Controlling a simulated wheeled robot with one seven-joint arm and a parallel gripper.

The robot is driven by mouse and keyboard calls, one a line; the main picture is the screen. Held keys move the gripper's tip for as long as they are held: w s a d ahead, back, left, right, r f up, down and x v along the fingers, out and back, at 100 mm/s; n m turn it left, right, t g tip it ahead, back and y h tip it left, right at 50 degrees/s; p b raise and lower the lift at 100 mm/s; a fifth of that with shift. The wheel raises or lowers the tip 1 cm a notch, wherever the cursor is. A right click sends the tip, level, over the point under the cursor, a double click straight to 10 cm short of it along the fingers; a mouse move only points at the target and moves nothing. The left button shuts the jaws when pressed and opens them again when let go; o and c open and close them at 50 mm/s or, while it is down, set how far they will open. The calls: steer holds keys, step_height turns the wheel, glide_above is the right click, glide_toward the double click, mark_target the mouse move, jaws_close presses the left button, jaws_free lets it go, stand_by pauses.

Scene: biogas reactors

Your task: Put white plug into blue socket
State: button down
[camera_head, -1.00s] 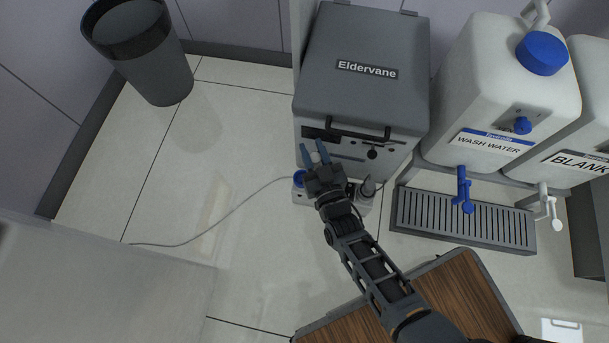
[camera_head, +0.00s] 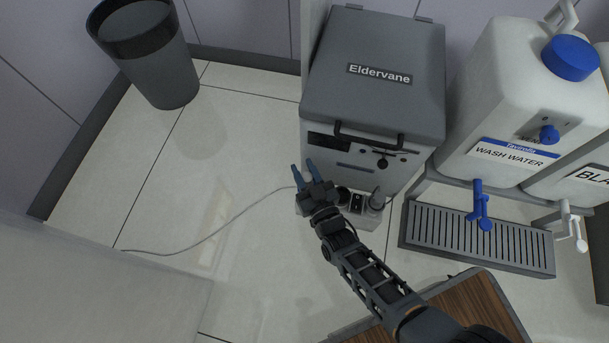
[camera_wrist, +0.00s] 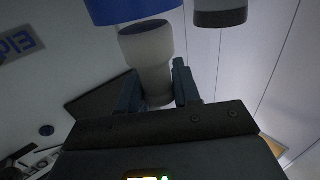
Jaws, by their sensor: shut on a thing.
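The white plug (camera_wrist: 152,68) sits between the two dark blue fingers of my gripper (camera_wrist: 158,85) in the wrist view. Its wide head points up toward the blue socket (camera_wrist: 125,8), which is cut off by the top edge. The plug's head overlaps the socket's lower edge in the picture; I cannot tell whether they touch. In the head view my gripper (camera_head: 304,168) is at the front left of the grey Eldervane unit, over the power strip (camera_head: 366,219).
The grey Eldervane unit (camera_head: 370,110) stands behind the strip. A thin cable (camera_head: 215,234) runs across the floor to the gripper.

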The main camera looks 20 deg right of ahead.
steer(key=shift+f, duration=0.9)
steer(key=shift+f, duration=0.3)
steer(key=c, duration=0.8)
jaws_free()
steer(key=shift+r, duration=0.2)
steer(key=shift+s+d+r+p, duration=0.1)
steer(key=shift+s+p, duration=1)
steer(key=shift+s, duration=1.9)
steer(key=shift+s+d+p, duration=0.1)
steer(key=shift+s+p, duration=0.95)
steer(key=shift+s, duration=1.95)
